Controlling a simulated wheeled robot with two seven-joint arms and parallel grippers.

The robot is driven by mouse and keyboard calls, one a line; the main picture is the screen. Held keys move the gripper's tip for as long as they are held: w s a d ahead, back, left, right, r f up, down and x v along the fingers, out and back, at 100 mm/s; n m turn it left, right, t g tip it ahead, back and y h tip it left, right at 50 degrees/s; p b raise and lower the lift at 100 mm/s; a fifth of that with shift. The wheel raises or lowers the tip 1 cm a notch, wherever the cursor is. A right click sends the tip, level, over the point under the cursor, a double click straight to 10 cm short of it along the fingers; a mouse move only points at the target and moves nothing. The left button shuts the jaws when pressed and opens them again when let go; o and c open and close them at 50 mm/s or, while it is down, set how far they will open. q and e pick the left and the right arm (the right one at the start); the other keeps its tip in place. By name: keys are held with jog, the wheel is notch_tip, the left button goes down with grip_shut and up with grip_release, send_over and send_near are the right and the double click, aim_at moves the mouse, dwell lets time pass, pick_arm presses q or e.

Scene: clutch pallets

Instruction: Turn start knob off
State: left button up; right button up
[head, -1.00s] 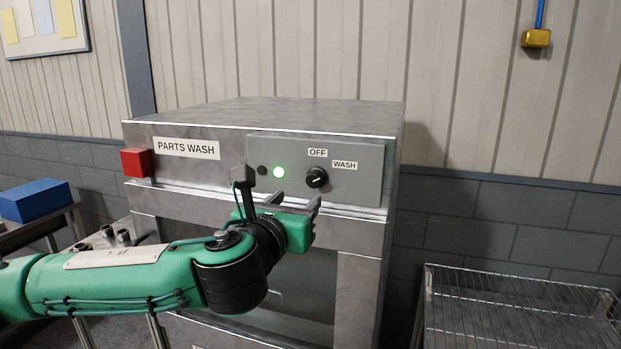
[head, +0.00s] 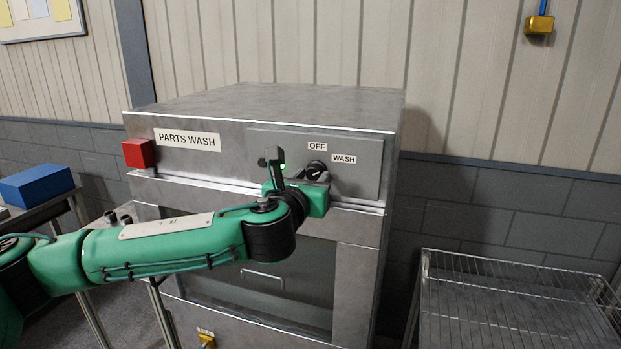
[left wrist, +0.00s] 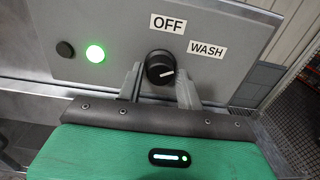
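The start knob (left wrist: 160,68) is a round black knob with a white mark on the grey control panel (head: 352,178). In the left wrist view the white mark points right, toward the WASH label (left wrist: 207,50) rather than the OFF label (left wrist: 168,24). A green light (left wrist: 95,54) glows to its left. My left gripper (left wrist: 160,84) is open, with one finger on each side of the knob; I cannot tell whether they touch it. In the head view the knob (head: 316,168) is partly hidden by my left gripper (head: 300,172). My right gripper is in neither view.
The parts washer (head: 270,105) is a metal box with a red block (head: 138,153) at its front left corner. A wire rack (head: 520,300) stands at the right. A blue box (head: 37,188) sits on a table at the left.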

pick_arm(q)
jog(key=c, duration=0.5)
jog(key=shift+c, duration=0.2)
jog(key=n+b, duration=0.2)
jog(key=n, duration=0.1)
jog(key=shift+f, duration=0.2)
jog(key=n+b, duration=0.1)
jog(key=n, duration=0.3)
jog(key=shift+b, duration=0.3)
jog(key=n, duration=0.2)
jog(key=n+b, duration=0.1)
jog(key=n, duration=0.1)
jog(key=shift+r+n, duration=0.2)
jog(key=shift+n, duration=0.4)
